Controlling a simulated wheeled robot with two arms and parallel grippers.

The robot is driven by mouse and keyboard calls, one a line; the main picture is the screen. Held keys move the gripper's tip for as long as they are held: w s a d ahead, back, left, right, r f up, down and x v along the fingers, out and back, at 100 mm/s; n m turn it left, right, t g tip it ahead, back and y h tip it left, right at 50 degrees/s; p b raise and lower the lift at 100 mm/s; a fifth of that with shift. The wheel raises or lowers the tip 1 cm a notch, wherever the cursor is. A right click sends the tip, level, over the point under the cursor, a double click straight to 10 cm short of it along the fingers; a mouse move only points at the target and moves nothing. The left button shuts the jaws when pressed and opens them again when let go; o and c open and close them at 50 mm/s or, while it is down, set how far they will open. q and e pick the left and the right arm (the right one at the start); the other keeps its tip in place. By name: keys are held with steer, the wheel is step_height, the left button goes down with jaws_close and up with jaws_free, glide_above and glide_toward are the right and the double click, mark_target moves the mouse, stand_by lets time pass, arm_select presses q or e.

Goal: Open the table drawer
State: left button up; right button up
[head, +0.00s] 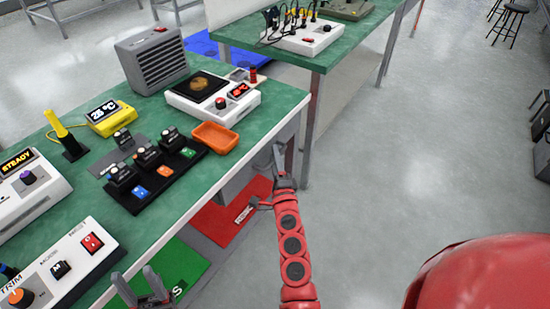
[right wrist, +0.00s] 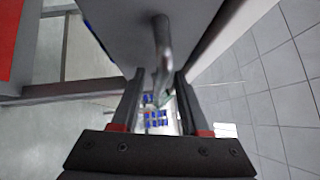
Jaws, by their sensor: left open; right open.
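The green-topped table (head: 190,193) fills the left of the head view. In the right wrist view a grey panel under the table, seemingly the drawer front (right wrist: 125,35), carries a metal bar handle (right wrist: 162,45). My right gripper (head: 277,160) is open at the table's right edge, low beside it. In the right wrist view the handle lies between its two open fingers (right wrist: 157,100); I cannot tell whether they touch it. In the head view the handle is hidden by the gripper. My left gripper (head: 140,288) is open and empty at the table's near edge.
On the table stand an orange tray (head: 215,137), a hot plate (head: 212,97), a grey heater (head: 152,60) and a black module rack (head: 155,172). Red (head: 228,215) and green (head: 180,268) panels lie below. A second table (head: 345,45) stands behind. The floor at right is mostly clear.

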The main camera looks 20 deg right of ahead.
jaws_close()
stand_by(1.3)
